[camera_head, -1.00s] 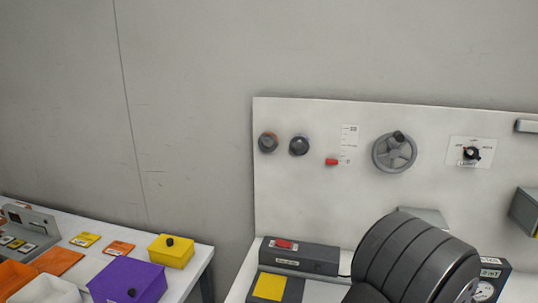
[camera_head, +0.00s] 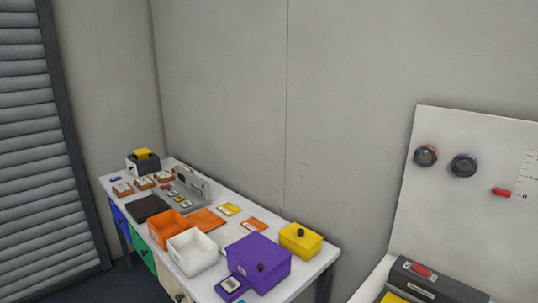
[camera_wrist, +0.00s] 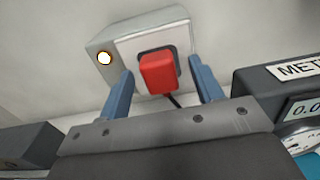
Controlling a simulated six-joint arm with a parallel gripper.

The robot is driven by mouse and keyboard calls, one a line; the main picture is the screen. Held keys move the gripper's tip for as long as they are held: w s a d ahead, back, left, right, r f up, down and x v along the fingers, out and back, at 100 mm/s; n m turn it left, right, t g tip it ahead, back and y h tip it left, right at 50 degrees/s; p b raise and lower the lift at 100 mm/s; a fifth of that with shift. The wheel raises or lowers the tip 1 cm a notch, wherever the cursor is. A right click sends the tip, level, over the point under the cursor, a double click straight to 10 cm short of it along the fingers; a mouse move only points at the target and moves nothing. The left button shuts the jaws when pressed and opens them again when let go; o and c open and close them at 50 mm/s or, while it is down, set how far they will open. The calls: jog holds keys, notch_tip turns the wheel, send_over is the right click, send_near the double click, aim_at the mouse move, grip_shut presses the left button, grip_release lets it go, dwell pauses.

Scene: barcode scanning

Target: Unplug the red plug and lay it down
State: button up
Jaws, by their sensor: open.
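The red plug (camera_wrist: 158,76) sits in a dark socket on a light grey outlet box (camera_wrist: 123,50) in the wrist view. A dark cord runs down from it. My gripper (camera_wrist: 164,88) is open, with one blue finger on each side of the plug. Whether the fingers touch it cannot be told, though gaps show beside it. The outlet box has a lit round lamp (camera_wrist: 104,58) at its left. The head view shows neither the plug nor my gripper.
A box labelled METE (camera_wrist: 285,88) stands close at the right in the wrist view. A dark block (camera_wrist: 30,146) is at the lower left. The head view shows a side table (camera_head: 210,232) with boxes and cards, and a white panel (camera_head: 470,220) with knobs.

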grip_shut()
jog(key=v, duration=0.6)
dwell(1.2)
jog(key=w+a+f+n+t+y, duration=0.1)
jog(key=a, duration=0.2)
jog(key=w+a+f+n+t+y, duration=0.1)
jog(key=a+y, duration=0.1)
jog(key=a, duration=0.2)
jog(key=a+n+t+y, duration=0.1)
jog(key=a+n+y, duration=0.1)
jog(key=a, duration=0.2)
jog(key=shift+w+f+t, duration=0.3)
jog(key=shift+w+f, duration=0.1)
jog(key=shift+f, duration=3.8)
